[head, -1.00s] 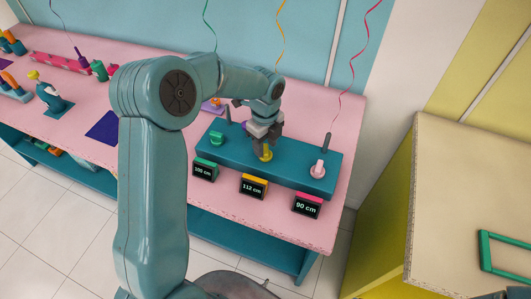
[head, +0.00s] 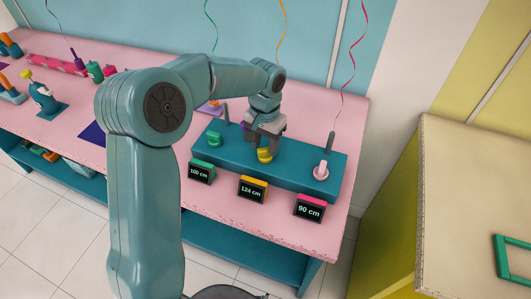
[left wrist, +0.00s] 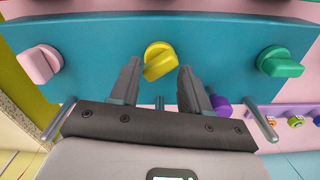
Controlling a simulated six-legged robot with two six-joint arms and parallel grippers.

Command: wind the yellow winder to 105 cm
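The yellow winder (head: 265,155) is the middle knob on the teal winder box (head: 306,178). It also shows in the left wrist view (left wrist: 159,61), its grip bar slanted. Its display (head: 252,188) reads 124 cm. My left gripper (head: 264,142) is just above the yellow winder, pointing down. In the left wrist view my left gripper (left wrist: 158,72) has its fingers apart, one on each side of the knob, with a gap visible. An orange-yellow ribbon (head: 282,25) hangs behind the box. My right gripper is not in view.
The green winder (head: 214,139) has a display (head: 201,172) reading 100 cm. The pink winder (head: 321,171) has a display (head: 309,208) reading 90 cm. Upright rods stand along the box's back. The pink table (head: 240,232) is clear in front.

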